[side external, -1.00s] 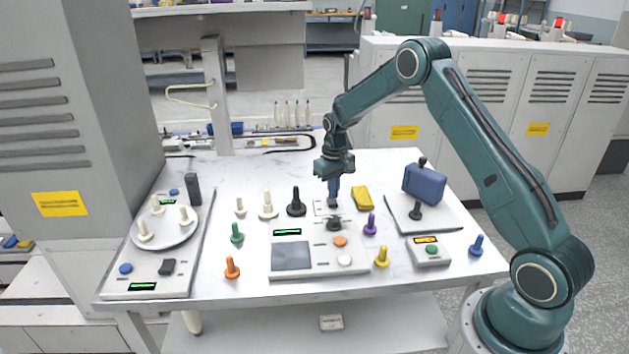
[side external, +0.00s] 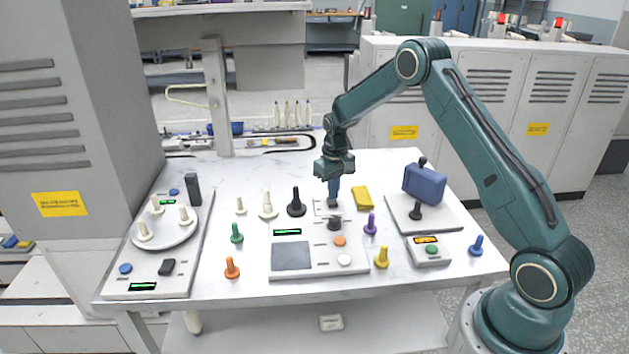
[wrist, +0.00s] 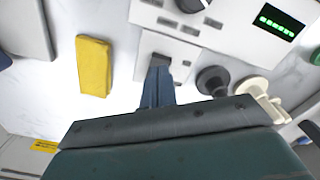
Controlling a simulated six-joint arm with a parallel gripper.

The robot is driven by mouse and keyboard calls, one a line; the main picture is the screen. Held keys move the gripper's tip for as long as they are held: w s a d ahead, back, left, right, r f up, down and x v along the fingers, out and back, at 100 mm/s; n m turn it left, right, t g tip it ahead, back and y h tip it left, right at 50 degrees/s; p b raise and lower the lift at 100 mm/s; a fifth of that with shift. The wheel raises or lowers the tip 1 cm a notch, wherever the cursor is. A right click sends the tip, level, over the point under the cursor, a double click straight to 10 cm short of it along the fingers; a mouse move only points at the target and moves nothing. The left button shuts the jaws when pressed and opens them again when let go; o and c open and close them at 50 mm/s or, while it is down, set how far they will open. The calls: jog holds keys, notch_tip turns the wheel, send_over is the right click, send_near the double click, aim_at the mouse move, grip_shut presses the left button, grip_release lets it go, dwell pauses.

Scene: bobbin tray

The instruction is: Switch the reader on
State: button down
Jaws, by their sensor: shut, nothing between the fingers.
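The likely reader is a light grey console (side external: 350,267) at the front middle of the table. It has a grey pad, a lit green display (side external: 288,232), a dark knob (side external: 334,223), an orange button (side external: 340,241) and a white button (side external: 344,260). A small plate with a dark switch (wrist: 159,61) adjoins its far edge. My gripper (side external: 333,203) points down at this plate, shut and empty. In the wrist view its blue fingertips (wrist: 157,72) are at the switch and partly hide it; I cannot tell whether they touch.
A yellow block (side external: 362,198) lies right of my gripper, and a black bobbin (side external: 297,203) stands to its left. Several coloured pegs surround the console. A panel with a round plate (side external: 167,236) is at left; a blue case (side external: 424,184) and a small green-button box (side external: 428,261) are at right.

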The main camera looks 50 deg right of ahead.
aim_at(333, 202)
jog(key=shift+f, duration=0.95)
dwell(0.9)
jog(key=shift+r, duration=3.55)
